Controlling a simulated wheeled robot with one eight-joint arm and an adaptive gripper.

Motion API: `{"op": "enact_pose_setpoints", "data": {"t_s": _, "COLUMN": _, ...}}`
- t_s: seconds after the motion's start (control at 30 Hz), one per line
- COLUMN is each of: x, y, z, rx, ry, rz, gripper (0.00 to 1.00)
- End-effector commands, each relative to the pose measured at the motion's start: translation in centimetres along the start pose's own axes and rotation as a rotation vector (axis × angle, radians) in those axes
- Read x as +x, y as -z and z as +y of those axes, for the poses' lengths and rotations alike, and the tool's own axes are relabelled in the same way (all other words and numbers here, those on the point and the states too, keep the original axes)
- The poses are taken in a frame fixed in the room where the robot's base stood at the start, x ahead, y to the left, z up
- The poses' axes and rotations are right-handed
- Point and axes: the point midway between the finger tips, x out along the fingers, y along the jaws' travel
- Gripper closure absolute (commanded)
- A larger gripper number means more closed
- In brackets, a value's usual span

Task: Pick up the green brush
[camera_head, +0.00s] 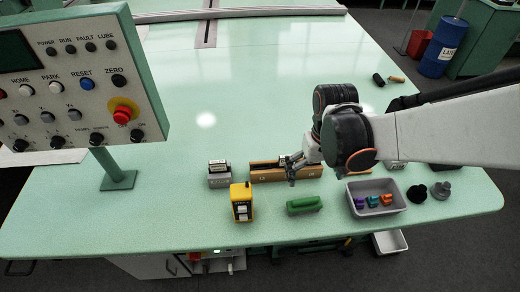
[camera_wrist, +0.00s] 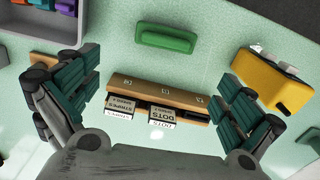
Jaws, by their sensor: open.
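The green brush (camera_head: 304,205) lies on the pale green table near its front edge. It also shows in the wrist view (camera_wrist: 165,38), at the top middle. My gripper (camera_head: 291,172) is above the table, behind the brush in the head view. In the wrist view its two teal-padded fingers (camera_wrist: 160,98) are spread wide with nothing held between them. The brush lies apart from both fingers, beyond their tips.
A wooden block holder with labelled blocks (camera_head: 265,172) lies beneath my gripper. A yellow device (camera_head: 241,203) stands left of the brush, and a grey tray (camera_head: 398,205) with small coloured pieces is to the right. A control panel (camera_head: 75,80) stands at the left.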

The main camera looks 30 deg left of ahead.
Motion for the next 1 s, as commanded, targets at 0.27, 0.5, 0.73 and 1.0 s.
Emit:
{"op": "enact_pose_setpoints", "data": {"t_s": 0.27, "x": 5.3, "y": -0.6, "z": -1.0, "rx": -0.018, "ry": 0.000, "rz": 0.001, "gripper": 0.00}}
{"op": "enact_pose_setpoints", "data": {"t_s": 0.5, "x": 7.4, "y": -0.5, "z": -0.9, "rx": -0.015, "ry": 0.000, "rz": 0.001, "gripper": 0.00}}
{"op": "enact_pose_setpoints", "data": {"t_s": 0.73, "x": 9.2, "y": -0.7, "z": -0.9, "rx": -0.014, "ry": 0.000, "rz": 0.001, "gripper": 0.00}}
{"op": "enact_pose_setpoints", "data": {"t_s": 1.0, "x": 12.7, "y": -0.9, "z": -0.9, "rx": -0.013, "ry": 0.000, "rz": 0.001, "gripper": 0.00}}
